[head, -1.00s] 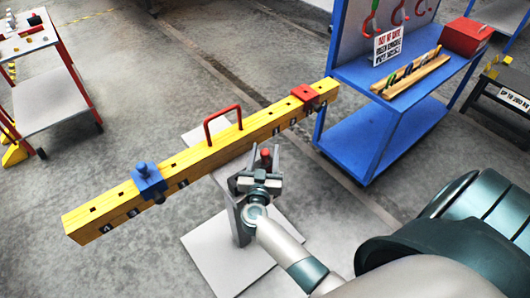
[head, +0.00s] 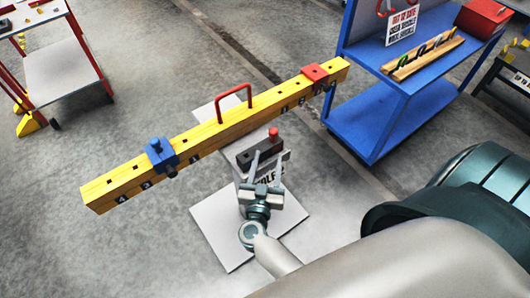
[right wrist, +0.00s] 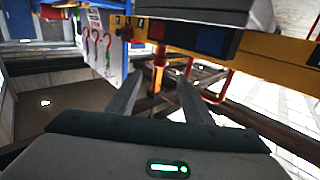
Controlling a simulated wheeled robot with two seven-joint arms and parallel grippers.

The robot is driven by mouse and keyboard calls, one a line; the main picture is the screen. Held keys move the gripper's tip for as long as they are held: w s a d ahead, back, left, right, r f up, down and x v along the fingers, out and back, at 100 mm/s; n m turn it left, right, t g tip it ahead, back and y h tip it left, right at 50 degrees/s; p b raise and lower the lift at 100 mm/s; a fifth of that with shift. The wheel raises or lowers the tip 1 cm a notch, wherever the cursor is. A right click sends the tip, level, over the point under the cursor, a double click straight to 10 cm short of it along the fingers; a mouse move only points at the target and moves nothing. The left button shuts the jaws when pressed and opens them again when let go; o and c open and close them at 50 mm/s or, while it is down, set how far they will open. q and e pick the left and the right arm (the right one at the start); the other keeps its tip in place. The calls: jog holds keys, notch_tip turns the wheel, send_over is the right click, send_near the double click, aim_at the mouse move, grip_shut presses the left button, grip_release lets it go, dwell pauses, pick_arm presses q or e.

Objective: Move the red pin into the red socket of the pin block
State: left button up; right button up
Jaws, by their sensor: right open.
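The red pin (head: 273,134) stands upright at the right end of the dark pin block (head: 248,156). The block sits on a grey stand. My right gripper (head: 268,160) is open and empty on the near side of the block, its fingers pointing toward it and the pin beyond the fingertips. In the right wrist view the red pin (right wrist: 159,62) shows beyond the gap between the open fingers (right wrist: 158,85), apart from both. My left gripper is not in view.
A long yellow beam (head: 215,135) with a red handle (head: 234,89), a blue block (head: 160,154) and a red block (head: 315,74) spans behind the pin block. A blue shelf cart (head: 385,118) stands right, a red-framed cart (head: 60,80) left. A pale plate (head: 225,235) lies below.

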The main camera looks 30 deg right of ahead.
jog(key=v, duration=0.5)
jog(key=shift+s+a+p, duration=0.1)
jog(key=shift+a+p, duration=0.05)
jog(key=shift+p, duration=0.25)
dwell(0.6)
